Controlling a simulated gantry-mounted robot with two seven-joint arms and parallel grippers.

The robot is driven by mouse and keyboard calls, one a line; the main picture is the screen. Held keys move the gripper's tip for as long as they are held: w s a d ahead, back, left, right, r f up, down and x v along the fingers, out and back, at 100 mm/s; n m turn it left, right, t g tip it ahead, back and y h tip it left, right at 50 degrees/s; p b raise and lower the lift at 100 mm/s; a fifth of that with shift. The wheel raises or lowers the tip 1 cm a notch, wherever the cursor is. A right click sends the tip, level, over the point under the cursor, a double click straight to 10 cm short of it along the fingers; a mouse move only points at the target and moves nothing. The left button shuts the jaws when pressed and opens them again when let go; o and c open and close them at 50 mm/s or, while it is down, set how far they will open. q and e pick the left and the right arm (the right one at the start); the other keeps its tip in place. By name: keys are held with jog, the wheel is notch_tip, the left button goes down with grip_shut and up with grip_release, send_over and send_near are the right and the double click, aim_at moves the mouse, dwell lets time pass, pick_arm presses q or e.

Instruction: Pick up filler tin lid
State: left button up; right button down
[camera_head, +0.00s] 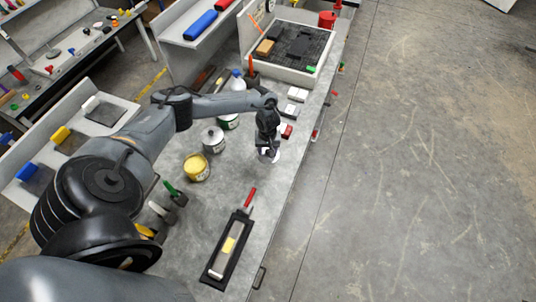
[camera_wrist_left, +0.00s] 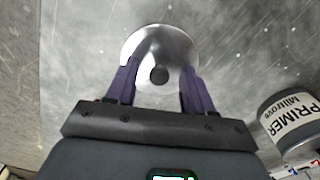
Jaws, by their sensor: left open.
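The filler tin lid (camera_wrist_left: 160,42) appears to be the shiny, pale round disc with a dark central knob (camera_wrist_left: 158,75), lying on the grey bench top in the left wrist view. In the head view the lid (camera_head: 273,157) is a small pale patch partly hidden under my left gripper (camera_head: 266,151). In the left wrist view the open fingers of my left gripper (camera_wrist_left: 159,66) appear on either side of the knob, over the lid. Whether they touch it I cannot tell. An open tin with yellow contents (camera_head: 197,168) stands to the left. My right gripper is not in view.
A grey-lidded tin (camera_head: 213,139) stands left of the gripper; a tin marked PRIMER (camera_wrist_left: 290,118) shows in the wrist view. A black tray (camera_head: 229,248) with a sanding block and red-handled tool lie nearer. Small boxes (camera_head: 297,94) stand beyond the gripper.

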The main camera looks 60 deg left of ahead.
pick_arm(q)
grip_shut()
jog(key=shift+r, duration=0.15)
dwell(0.4)
